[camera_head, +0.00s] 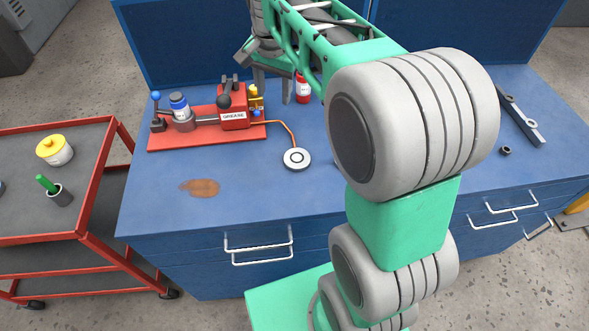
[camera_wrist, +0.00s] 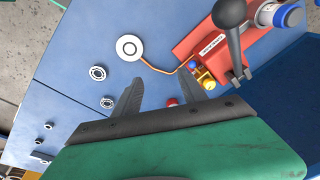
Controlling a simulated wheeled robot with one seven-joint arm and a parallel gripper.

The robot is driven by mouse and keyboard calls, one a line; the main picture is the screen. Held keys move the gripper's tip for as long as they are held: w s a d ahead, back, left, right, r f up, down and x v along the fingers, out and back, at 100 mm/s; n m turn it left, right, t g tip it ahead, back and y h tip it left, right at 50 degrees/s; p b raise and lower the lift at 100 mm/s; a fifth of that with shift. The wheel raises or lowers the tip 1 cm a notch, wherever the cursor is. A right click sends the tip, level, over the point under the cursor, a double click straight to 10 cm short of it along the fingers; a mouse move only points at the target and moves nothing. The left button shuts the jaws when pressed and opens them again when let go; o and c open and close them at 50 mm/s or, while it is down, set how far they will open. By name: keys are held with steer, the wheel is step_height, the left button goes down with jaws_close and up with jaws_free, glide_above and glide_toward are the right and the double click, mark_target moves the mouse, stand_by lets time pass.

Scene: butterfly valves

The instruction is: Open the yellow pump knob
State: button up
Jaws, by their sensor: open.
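The grease pump, a red unit (camera_head: 233,114) labelled GREASE, sits on a red base plate at the back left of the blue bench. The yellow knob (camera_head: 256,100) is at its right end, partly hidden by my gripper in the head view; its yellow part also shows in the wrist view (camera_wrist: 207,84), right of my right finger. My gripper (camera_head: 273,97) points down near the pump's right end, fingers apart and empty. In the wrist view my gripper (camera_wrist: 160,77) shows bench surface between its fingers. I cannot tell its height above the bench or whether it touches the knob.
A black-handled lever (camera_wrist: 232,25) rises beside the knob. A red bottle (camera_head: 303,91) stands just right of my gripper. An orange hose leads to a white disc (camera_head: 297,158). A brown stain (camera_head: 200,188) marks the clear bench front. A red cart (camera_head: 85,160) stands left.

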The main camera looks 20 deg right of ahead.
steer(key=s+f+n+b, duration=0.2)
steer(key=s+f+n, duration=0.1)
steer(key=s+f, duration=0.2)
steer(key=s+f+n+t+b, duration=0.1)
steer(key=s+f+n+b, duration=0.1)
steer(key=s, duration=0.8)
step_height(320, 180, down, 3)
steer(key=shift+s+a+r+n, duration=0.1)
steer(key=shift+s+a+n, duration=0.1)
steer(key=shift+n, duration=0.7)
